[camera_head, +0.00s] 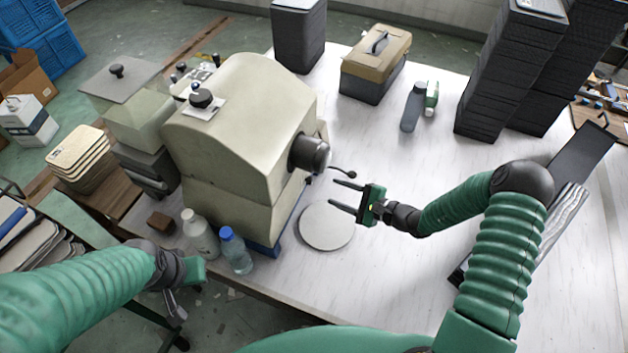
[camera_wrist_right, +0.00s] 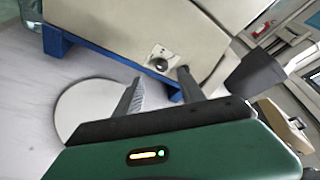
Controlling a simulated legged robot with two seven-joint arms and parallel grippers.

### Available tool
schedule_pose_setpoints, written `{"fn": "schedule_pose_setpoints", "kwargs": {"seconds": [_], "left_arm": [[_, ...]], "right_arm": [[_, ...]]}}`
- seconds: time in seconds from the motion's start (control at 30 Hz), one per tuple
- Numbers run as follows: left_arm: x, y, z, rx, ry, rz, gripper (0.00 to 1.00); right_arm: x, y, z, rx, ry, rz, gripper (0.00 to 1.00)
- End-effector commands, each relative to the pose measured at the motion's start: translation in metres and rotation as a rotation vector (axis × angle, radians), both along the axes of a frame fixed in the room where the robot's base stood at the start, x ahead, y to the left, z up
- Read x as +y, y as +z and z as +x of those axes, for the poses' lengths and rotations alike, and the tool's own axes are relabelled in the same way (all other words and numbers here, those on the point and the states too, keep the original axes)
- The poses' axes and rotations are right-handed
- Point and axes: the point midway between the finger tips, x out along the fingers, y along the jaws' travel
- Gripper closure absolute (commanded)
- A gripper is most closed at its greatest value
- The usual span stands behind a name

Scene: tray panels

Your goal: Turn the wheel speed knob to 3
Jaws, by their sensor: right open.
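In the right wrist view, the fingertips (camera_wrist_right: 160,75) lie on either side of the knob. My left gripper (camera_head: 184,285) is low at the left, beside the table edge; its fingers are unclear.
A round pale disc (camera_head: 327,225) lies below my right gripper. A white bottle (camera_head: 199,235) and a clear blue-capped bottle (camera_head: 236,252) stand at the machine's near left corner. A tool case (camera_head: 376,60) and dark stacked panels (camera_head: 505,80) stand behind. The table's middle is clear.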

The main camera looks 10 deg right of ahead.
Motion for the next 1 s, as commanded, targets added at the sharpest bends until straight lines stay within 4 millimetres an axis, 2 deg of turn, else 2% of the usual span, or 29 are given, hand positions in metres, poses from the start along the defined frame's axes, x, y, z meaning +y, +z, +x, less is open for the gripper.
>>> {"fn": "schedule_pose_setpoints", "kwargs": {"seconds": [0.2, 0.33, 0.5, 0.73, 1.0], "left_arm": [[0.0, 0.008, 0.0, -0.001, 0.0, 0.0, 1.0], [0.0, 0.01, 0.0, -0.001, -0.001, 0.0, 1.0], [0.0, 0.011, 0.0, -0.001, -0.001, 0.0, 1.0], [0.0, 0.01, 0.0, 0.0, -0.001, 0.0, 1.0], [0.0, 0.01, 0.0, 0.0, 0.0, 0.0, 1.0]], "right_arm": [[0.034, -0.015, 0.039, 0.001, 0.001, 0.004, 0.53], [0.049, -0.022, 0.055, 0.0, 0.0, 0.003, 0.53], [0.06, -0.026, 0.066, -0.001, 0.0, 0.001, 0.53], [0.061, -0.027, 0.067, 0.001, -0.001, 0.0, 0.53], [0.059, -0.027, 0.066, 0.001, -0.001, 0.001, 0.87]]}}
